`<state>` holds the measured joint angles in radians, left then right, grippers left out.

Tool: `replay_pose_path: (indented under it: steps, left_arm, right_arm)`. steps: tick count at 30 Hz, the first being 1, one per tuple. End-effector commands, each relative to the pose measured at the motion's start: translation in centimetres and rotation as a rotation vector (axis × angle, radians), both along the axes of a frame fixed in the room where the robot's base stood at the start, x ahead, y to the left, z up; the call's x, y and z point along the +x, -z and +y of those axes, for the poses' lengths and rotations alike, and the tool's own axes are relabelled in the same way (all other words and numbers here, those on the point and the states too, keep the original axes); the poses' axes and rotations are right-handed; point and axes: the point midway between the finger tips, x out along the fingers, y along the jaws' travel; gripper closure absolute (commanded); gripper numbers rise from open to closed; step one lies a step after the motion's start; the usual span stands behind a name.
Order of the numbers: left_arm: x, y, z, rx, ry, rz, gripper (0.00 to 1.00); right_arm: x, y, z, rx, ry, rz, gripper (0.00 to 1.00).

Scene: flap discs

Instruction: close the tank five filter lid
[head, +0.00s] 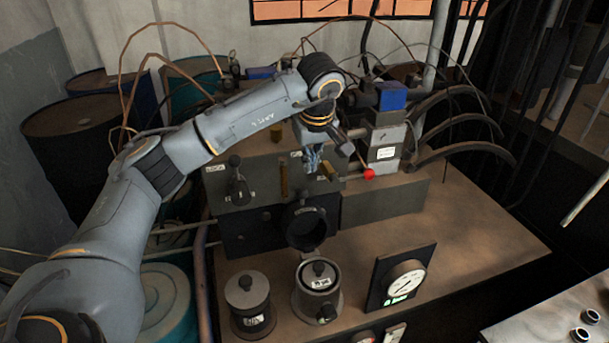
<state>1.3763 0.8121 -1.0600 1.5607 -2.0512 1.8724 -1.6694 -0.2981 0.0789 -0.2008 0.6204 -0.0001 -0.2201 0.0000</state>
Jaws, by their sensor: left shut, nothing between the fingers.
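A grey cylindrical canister (317,305) with a black knob inside its rim stands on the bench at the front middle. A dark round piece with a raised rim (305,228) stands upright just behind it, above a small light tab (308,249). It looks like the canister's lid, swung up and open. The canister labels are too small to read. My left gripper (313,164) is shut and empty, pointing down above and behind the round piece, apart from it, near the dark block. Its fingertips are small and dim here. My right gripper is not in view.
A second canister (248,300) with a knobbed top stands to the left. A gauge (402,284) stands to the right. A red-ball lever (368,173), brass fittings and hoses crowd the block (383,205) around my gripper. The bench (470,240) is clear at right.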

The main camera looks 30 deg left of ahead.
Motion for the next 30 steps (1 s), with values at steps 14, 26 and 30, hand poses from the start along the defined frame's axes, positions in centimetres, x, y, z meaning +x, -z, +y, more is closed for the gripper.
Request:
replay_pose_path:
  steps: [14,26,30]
  left_arm:
    - [0.7,4.2,3.4,0.061,-0.018,0.018,1.0]
    - [1.7,8.2,4.5,0.06,-0.016,0.013,1.0]
    - [1.8,8.3,4.5,0.06,-0.016,0.012,1.0]
  right_arm:
    - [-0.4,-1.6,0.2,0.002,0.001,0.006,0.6]
    - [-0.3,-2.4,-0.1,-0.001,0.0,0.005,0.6]
    - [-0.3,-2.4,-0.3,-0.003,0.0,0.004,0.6]
